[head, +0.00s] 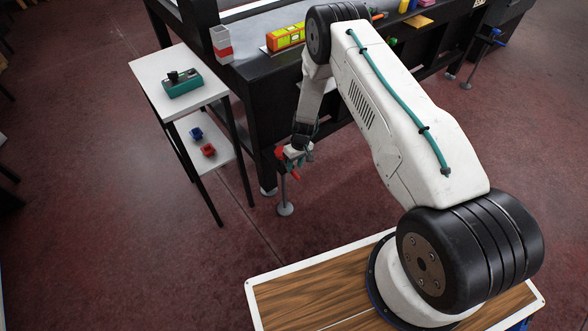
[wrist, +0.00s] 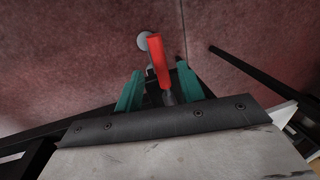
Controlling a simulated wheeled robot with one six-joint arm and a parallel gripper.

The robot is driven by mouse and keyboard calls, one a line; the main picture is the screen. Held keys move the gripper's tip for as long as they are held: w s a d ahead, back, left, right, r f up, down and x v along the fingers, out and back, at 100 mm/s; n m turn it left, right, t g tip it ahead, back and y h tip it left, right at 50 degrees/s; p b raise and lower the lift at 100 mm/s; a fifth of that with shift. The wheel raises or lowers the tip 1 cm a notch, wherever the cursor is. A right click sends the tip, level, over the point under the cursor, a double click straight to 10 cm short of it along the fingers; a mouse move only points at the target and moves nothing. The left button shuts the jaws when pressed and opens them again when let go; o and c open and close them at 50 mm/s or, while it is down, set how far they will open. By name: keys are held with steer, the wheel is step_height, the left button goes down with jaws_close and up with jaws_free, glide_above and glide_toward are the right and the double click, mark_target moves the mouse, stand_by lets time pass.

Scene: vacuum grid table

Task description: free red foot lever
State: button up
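The red foot lever (head: 294,175) shows at the near left leg of the black table, just below my gripper (head: 298,152). In the wrist view the red lever (wrist: 158,58) is a long red handle on a grey stem, pointing up the picture. The teal fingers of my gripper (wrist: 160,70) stand apart on either side of it, the lever nearer the right finger. No contact shows. I cannot tell how deep the lever lies between the fingers. The round grey foot (head: 285,209) stands on the floor below; in the wrist view its pale disc (wrist: 143,40) is partly hidden.
A small white side table (head: 150,68) stands left of the black table (head: 250,110), with a teal device (head: 182,84) on top and small blue and red parts (head: 208,150) on its lower shelf. Another foot with a blue lever (head: 494,34) stands at the right. Floor in front is clear.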

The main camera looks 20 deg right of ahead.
steer(key=shift+s+a+f, duration=0.1)
steer(key=shift+a+f, duration=0.05)
steer(key=shift+f, duration=0.55)
steer(key=shift+a+f, duration=0.15)
steer(key=shift+f, duration=0.55)
jaws_close()
